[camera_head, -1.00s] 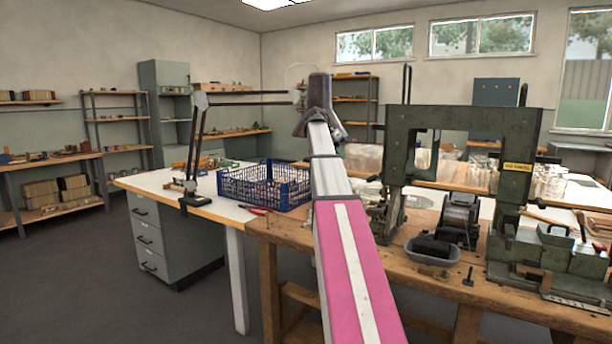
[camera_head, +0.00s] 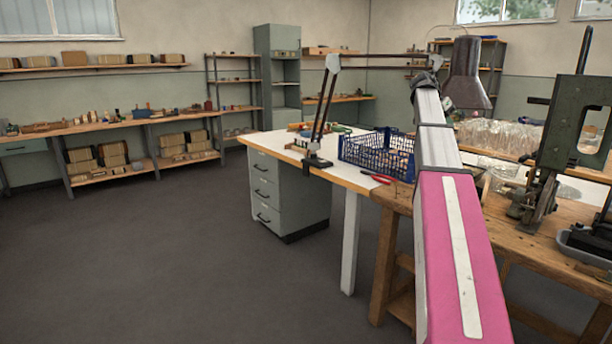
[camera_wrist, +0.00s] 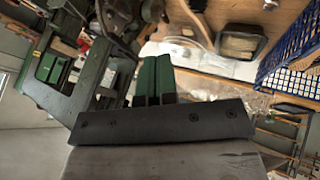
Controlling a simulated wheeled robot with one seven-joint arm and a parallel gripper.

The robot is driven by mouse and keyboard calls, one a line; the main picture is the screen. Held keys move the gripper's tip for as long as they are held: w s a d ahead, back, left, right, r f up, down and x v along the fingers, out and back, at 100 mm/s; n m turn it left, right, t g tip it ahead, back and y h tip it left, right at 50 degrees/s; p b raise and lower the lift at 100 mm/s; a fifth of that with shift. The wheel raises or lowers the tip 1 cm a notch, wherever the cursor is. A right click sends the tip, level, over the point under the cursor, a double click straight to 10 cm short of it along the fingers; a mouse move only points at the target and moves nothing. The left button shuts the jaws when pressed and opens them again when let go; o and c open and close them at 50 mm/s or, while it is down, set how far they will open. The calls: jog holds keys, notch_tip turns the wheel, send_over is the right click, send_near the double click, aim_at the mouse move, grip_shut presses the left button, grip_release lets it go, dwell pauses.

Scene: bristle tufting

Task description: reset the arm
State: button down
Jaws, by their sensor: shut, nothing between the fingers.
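My arm (camera_head: 455,240), pink with white and grey links, reaches forward and up over the front of the workbenches in the head view. Its far end is a dark part near the lamp; the fingers cannot be made out there. In the wrist view my gripper (camera_wrist: 155,78) shows two green fingers side by side and shut, with nothing between them. They are in front of a pale bench surface and touch nothing that I can see.
A grey lamp shade (camera_head: 467,75) hangs close to my arm's end. A blue crate (camera_head: 375,155) stands on the white bench. A green machine frame (camera_head: 565,125) stands on the wooden bench (camera_head: 530,235) at right. The floor (camera_head: 170,260) at left is clear.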

jog(key=s+a+f+n+t+y, duration=0.15)
jog(key=a+f, duration=0.35)
jog(key=f, duration=0.5)
jog(key=s+a+f+n, duration=0.25)
jog(key=a+f, duration=0.25)
jog(key=f, duration=0.6)
jog(key=s+a+f+n+y, duration=0.15)
jog(key=a+f, duration=0.35)
jog(key=f, duration=0.5)
jog(key=s+a+f+n+y, duration=0.2)
jog(key=s+a+f+n, duration=0.1)
jog(key=s+a+f, duration=0.5)
jog(key=s+a+f+n+y, duration=0.2)
jog(key=s+a+f+n, duration=0.1)
jog(key=s+a+f, duration=0.6)
jog(key=s+f, duration=0.3)
jog(key=f, duration=0.3)
jog(key=shift+s+f, duration=0.15)
jog(key=shift+s, duration=0.15)
jog(key=shift+d, duration=0.1)
